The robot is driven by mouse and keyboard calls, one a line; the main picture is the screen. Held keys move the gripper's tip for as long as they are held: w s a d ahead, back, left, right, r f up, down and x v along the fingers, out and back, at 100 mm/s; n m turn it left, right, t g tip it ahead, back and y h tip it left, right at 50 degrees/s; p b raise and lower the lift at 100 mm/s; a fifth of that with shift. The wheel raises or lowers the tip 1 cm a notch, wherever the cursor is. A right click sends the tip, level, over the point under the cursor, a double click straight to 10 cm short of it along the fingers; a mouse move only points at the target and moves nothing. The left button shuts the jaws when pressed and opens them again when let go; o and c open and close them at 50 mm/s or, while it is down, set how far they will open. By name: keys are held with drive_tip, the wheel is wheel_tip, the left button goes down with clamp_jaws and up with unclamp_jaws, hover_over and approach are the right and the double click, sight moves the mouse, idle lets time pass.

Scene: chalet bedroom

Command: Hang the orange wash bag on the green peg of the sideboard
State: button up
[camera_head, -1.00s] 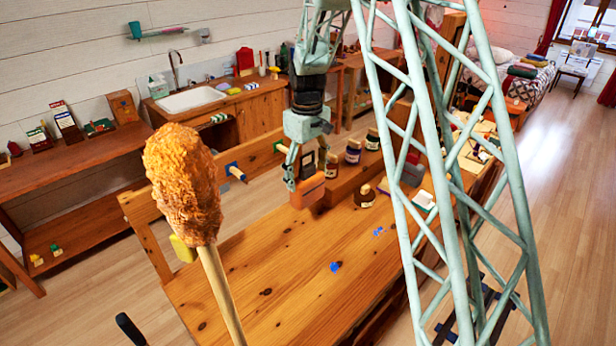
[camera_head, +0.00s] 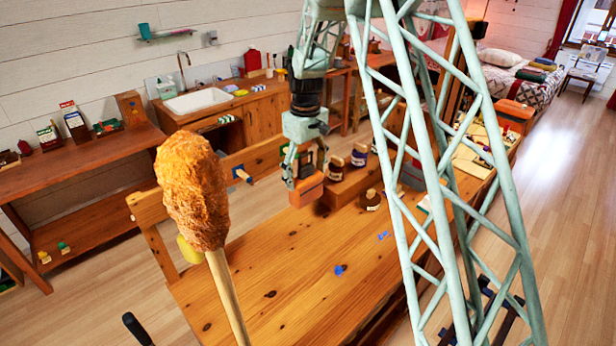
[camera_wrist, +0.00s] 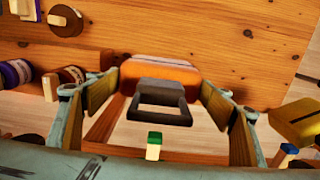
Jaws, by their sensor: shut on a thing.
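The orange wash bag (camera_head: 308,190) is in my gripper (camera_head: 303,170), above the far part of the sideboard top (camera_head: 290,262). In the wrist view the bag (camera_wrist: 160,76) sits between the fingers (camera_wrist: 158,103), and its dark grey loop (camera_wrist: 160,112) shows in front of it. The green peg (camera_wrist: 154,140), with a pale shaft, appears just below the loop in that picture, apart from it. I cannot tell their difference in depth.
A blue peg (camera_head: 242,175) is on the rail left of my gripper. Dark jars (camera_head: 359,156) stand right of the bag. Small blue pieces (camera_head: 339,270) lie on the sideboard. A shaggy orange head on a stick (camera_head: 192,190) blocks part of the head view.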

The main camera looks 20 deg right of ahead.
drive_tip(key=w+a+f+p, duration=0.1)
drive_tip(key=w+a, duration=0.2)
drive_tip(key=w, duration=0.3)
idle(1.4)
drive_tip(key=shift+a+f, duration=0.1)
drive_tip(key=shift+f, duration=0.05)
idle(0.6)
drive_tip(key=o, duration=1.3)
wheel_tip(320, 180, up, 11)
drive_tip(key=shift+r, duration=0.5)
